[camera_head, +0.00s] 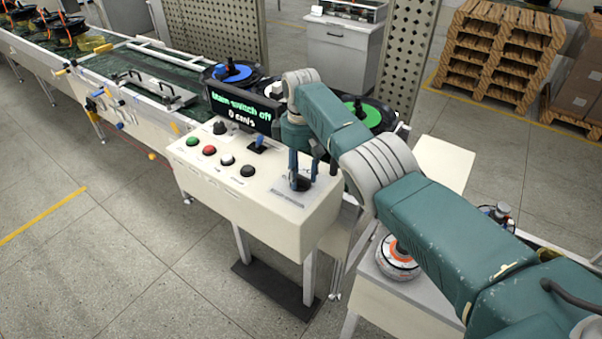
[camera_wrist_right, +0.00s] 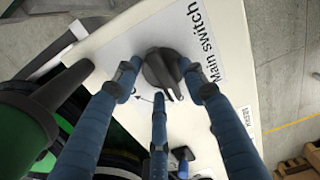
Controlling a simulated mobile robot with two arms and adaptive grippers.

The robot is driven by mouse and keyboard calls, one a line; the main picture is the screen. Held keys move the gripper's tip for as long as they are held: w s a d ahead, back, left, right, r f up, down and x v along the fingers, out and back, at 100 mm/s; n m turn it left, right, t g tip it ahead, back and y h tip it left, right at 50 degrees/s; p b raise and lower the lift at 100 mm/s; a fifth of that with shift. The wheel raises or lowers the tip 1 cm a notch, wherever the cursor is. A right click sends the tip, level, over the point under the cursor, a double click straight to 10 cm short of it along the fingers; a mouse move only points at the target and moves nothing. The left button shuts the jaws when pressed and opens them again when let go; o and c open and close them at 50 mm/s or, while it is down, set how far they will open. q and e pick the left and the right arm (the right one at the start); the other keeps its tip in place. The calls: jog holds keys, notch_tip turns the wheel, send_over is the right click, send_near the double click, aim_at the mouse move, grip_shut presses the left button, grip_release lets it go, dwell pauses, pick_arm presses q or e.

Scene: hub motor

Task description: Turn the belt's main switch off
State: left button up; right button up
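The belt's main switch is a black rotary knob (camera_wrist_right: 163,72) on a light plate labelled "Main switch" in the right wrist view. It sits at the right end of the cream control box (camera_head: 262,196). The display (camera_head: 240,108) behind the box reads "Main switch off" and "0 cm/s". My right gripper (camera_head: 303,172) points down over the switch. In the wrist view its blue fingers (camera_wrist_right: 160,74) are spread around the knob, with a small gap at the left finger; contact at the right finger is unclear. My left gripper is out of view.
Green (camera_head: 192,142), red (camera_head: 209,150), white and black buttons and a small blue-handled switch (camera_head: 258,142) are on the same box. The conveyor (camera_head: 130,68) runs behind it with wheel hubs. Wooden pallets (camera_head: 500,50) stand at the back right. The floor at front left is clear.

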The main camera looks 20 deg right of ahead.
notch_tip(320, 180, up, 12)
dwell(0.6)
